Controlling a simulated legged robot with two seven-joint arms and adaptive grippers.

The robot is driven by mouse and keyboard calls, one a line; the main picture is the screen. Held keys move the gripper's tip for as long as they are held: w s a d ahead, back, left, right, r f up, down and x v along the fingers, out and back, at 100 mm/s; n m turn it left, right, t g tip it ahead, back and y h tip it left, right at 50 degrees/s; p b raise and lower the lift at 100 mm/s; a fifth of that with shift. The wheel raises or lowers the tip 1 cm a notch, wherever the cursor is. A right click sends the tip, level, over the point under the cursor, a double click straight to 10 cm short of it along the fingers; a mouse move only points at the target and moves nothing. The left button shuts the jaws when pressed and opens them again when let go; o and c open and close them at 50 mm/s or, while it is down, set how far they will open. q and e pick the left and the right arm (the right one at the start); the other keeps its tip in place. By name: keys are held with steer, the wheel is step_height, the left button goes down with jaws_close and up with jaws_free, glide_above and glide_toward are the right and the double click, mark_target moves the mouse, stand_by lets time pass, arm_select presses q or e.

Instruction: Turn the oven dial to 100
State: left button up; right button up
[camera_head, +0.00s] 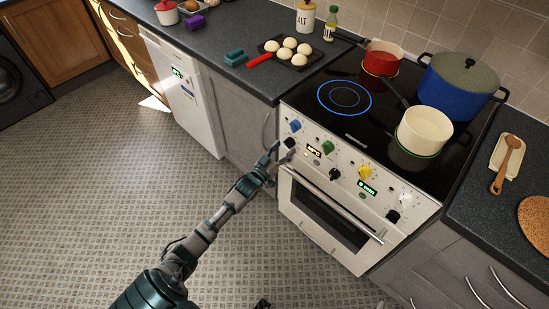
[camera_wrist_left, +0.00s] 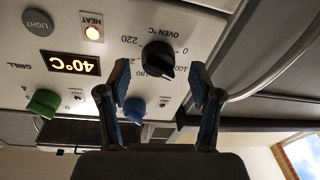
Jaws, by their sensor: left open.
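The oven dial (camera_wrist_left: 158,60) is a black knob marked "OVEN °C", with 0, 100, 180 and 220 printed around it. In the head view this dial (camera_head: 290,142) is at the left end of the white oven's front panel (camera_head: 322,172). My left gripper (camera_head: 277,154) is open at the panel beside it. In the left wrist view my left gripper's (camera_wrist_left: 162,82) two fingers are spread on either side of the dial, seemingly without touching it. The display (camera_wrist_left: 73,63) reads 40°C, and the heat lamp (camera_wrist_left: 93,33) glows. My right gripper cannot be made out clearly.
Other knobs on the panel are blue (camera_head: 295,126), green (camera_head: 328,147) and yellow (camera_head: 365,171). The oven door handle (camera_head: 335,205) juts out below. A red pot (camera_head: 381,62), a blue pot (camera_head: 455,90) and a cream pot (camera_head: 423,133) stand on the hob. The floor is clear.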

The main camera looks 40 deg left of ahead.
arm_select(q)
steer(key=s+f, duration=0.1)
steer(key=s, duration=0.9)
steer(key=shift+s, duration=0.1)
